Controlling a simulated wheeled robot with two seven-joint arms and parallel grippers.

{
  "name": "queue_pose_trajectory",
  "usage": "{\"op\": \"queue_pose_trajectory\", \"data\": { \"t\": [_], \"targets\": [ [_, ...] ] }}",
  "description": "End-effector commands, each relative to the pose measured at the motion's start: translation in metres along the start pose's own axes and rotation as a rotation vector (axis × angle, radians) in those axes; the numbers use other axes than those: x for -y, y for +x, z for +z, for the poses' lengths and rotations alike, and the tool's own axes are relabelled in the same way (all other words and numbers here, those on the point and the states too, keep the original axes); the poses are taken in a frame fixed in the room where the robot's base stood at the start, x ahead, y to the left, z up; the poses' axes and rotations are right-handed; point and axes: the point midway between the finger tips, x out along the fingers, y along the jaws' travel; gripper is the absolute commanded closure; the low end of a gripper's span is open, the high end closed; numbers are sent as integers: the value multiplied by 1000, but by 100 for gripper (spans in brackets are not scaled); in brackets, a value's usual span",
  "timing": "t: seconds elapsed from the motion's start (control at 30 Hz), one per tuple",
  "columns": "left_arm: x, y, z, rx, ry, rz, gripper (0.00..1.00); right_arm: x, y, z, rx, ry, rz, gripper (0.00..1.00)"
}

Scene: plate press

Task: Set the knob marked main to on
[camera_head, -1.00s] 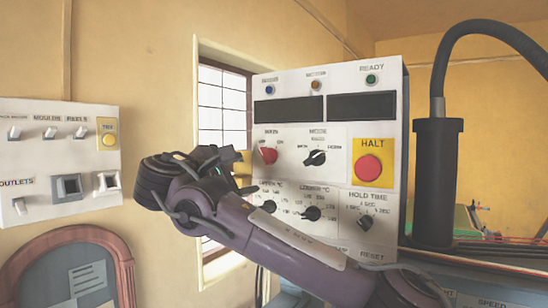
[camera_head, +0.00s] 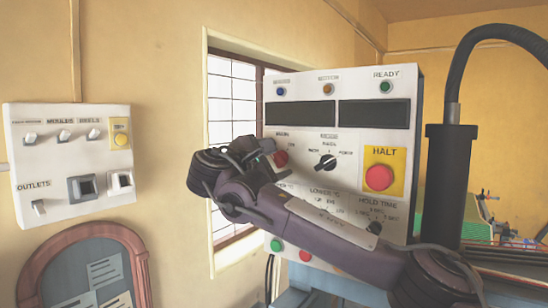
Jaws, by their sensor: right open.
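The red main knob (camera_head: 281,158) is on the left of the white control panel (camera_head: 348,82), under a small label. The gripper covers part of it, so its setting is hard to read. My right gripper (camera_head: 264,150) is open, with its fingertips at the left edge of the knob in the picture. I cannot tell whether they touch it. My right arm crosses the lower panel from the right and hides several lower dials and markings. My left gripper is not in view.
A black mode knob (camera_head: 325,162) sits right of the main knob, and a red HALT button (camera_head: 379,178) on yellow is further right. A switch box (camera_head: 72,160) hangs on the left wall. A black post (camera_head: 449,185) with a hose stands right of the panel.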

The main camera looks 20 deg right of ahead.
Motion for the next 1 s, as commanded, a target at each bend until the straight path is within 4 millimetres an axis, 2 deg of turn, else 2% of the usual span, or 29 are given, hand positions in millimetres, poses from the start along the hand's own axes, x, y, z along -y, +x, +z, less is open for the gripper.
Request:
{"op": "queue_pose_trajectory", "data": {
  "t": [0.03, 0.37, 0.67, 1.0],
  "targets": [
    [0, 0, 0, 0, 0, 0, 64, 0, 0, 0, 0, 0, 0, 40],
    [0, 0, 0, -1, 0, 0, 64, 0, 0, 0, 0, 0, 0, 82],
    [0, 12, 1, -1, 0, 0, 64, 3, -1, -2, 0, 39, 0, 82],
    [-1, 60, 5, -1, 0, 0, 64, 8, -1, -4, 1, 264, -2, 82]
  ]
}}
